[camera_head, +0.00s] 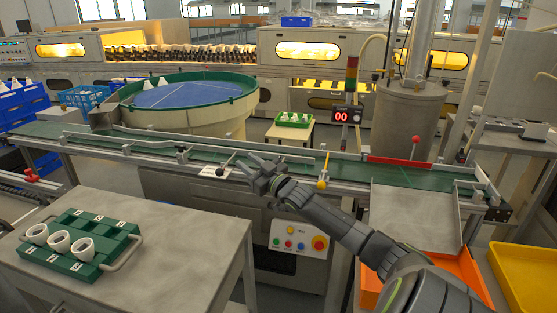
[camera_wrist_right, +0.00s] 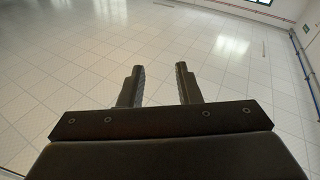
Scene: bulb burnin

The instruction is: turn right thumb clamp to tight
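My right gripper (camera_head: 247,167) reaches over the near edge of the conveyor (camera_head: 350,171) in the head view, its fingers pointing left. In the right wrist view the two fingers (camera_wrist_right: 160,88) are apart with only tiled floor beyond them, so it is open and empty. My left gripper is out of view.
A red-knobbed lever (camera_head: 415,147) stands by a red bar (camera_head: 398,161) farther right. A control panel (camera_head: 299,239) is below the conveyor. A grey table (camera_head: 180,250) with a green tray (camera_head: 127,229) of white cups is at front left. Orange (camera_head: 465,263) and yellow (camera_head: 525,275) bins are at right.

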